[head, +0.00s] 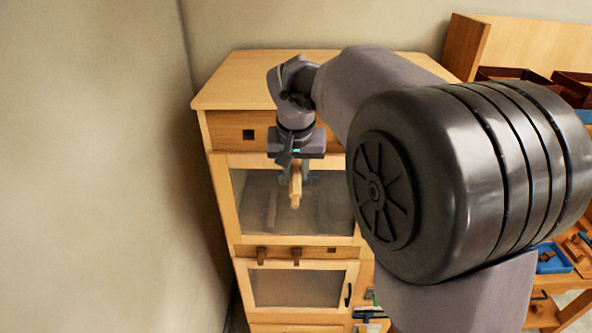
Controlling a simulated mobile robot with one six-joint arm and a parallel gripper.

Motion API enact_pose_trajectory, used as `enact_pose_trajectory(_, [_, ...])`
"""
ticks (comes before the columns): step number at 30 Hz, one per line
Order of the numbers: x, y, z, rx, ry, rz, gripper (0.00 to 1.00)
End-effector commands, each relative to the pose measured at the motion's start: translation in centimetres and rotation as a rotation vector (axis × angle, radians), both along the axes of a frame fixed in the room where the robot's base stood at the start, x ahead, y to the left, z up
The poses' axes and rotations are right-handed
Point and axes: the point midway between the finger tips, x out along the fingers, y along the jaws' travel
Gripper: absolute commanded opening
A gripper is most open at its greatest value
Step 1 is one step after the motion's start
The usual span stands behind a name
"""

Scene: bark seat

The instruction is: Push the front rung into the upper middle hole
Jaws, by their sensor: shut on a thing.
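My gripper (297,168) points down in front of the wooden cabinet and is shut on a light wooden rung (295,190). The rung's near end shows below the fingers, in front of the cabinet's upper glazed panel. A dark square hole (249,134) shows in the upper wooden rail, left of my gripper. The middle of that rail is largely covered by my wrist and gripper, so I see no middle hole there. I cannot tell whether the rung's far end touches anything.
The cabinet (235,93) stands near the left wall. Two brown pegs (262,255) stick out of its lower rail. My arm covers its right side. At right are a wooden rack with dark bins (514,74) and a blue tray (552,259). The cabinet top's left part is clear.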

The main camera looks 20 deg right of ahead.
Motion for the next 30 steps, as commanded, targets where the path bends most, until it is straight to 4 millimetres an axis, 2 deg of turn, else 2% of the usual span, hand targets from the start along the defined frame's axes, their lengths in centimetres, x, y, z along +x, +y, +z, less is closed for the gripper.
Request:
enact_pose_trajectory(1, [0.0,0.0,0.0,0.0,0.0,0.0,0.26])
enact_pose_trajectory(4, [0.0,0.0,0.0,0.0,0.0,0.0,0.46])
enact_pose_trajectory(5, [0.0,0.0,0.0,0.0,0.0,0.0,0.48])
enact_pose_trajectory(13, [0.0,0.0,0.1,0.0,0.0,0.0,0.48])
enact_pose_trajectory(16, [-0.3,0.1,0.9,0.001,-0.002,-0.001,0.48])
enact_pose_trajectory(20, [-1.3,0.4,3.9,0.0,-0.006,0.0,0.48])
enact_pose_trajectory(27, [-4.0,1.3,11.5,0.001,-0.004,0.001,0.48])
enact_pose_trajectory(30, [-4.9,1.5,13.9,0.0,-0.003,0.0,0.48])
